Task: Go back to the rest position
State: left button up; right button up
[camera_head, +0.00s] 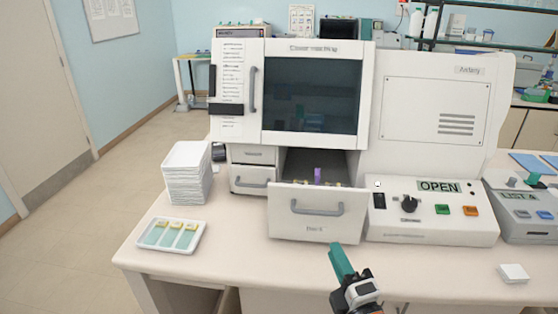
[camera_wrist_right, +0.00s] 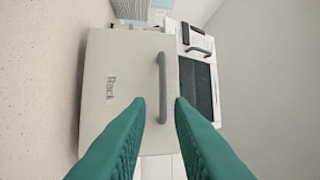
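My right gripper (camera_head: 340,262) is in front of the staining machine, below the open lower drawer (camera_head: 317,229). In the right wrist view its two green fingers (camera_wrist_right: 160,102) are apart with nothing held between them. The drawer's grey handle (camera_wrist_right: 162,85) shows beyond the fingertips and appears free of them. The drawer is pulled out, with a purple item and small yellowish pieces inside. My left gripper is in neither view.
A white tray with several slides (camera_head: 171,235) and a stack of white trays (camera_head: 187,173) stand at the left. The control panel reading OPEN (camera_head: 430,212) is on the right. A small white stack (camera_head: 513,273) lies near the front right edge.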

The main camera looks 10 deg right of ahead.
jog(key=s+d+f+m+g+h, duration=0.35)
jog(key=s+f+m+g, duration=0.3)
jog(key=f+m, duration=0.4)
jog(key=s+a+f+m+g+y, duration=0.1)
jog(key=s+f+m+g, duration=0.35)
jog(key=s, duration=0.25)
jog(key=s+f+m+g+y, duration=0.1)
jog(key=s+f+m+g, duration=0.2)
jog(key=s+f+g, duration=0.35)
notch_tip(320, 180, down, 24)
jog(key=s, duration=0.3)
jog(key=s+d+f+g, duration=0.1)
jog(key=s+d+f, duration=0.1)
jog(key=s+f, duration=1.3)
jog(key=shift+s+d+f+n, duration=0.3)
jog(key=shift+s+f, duration=0.05)
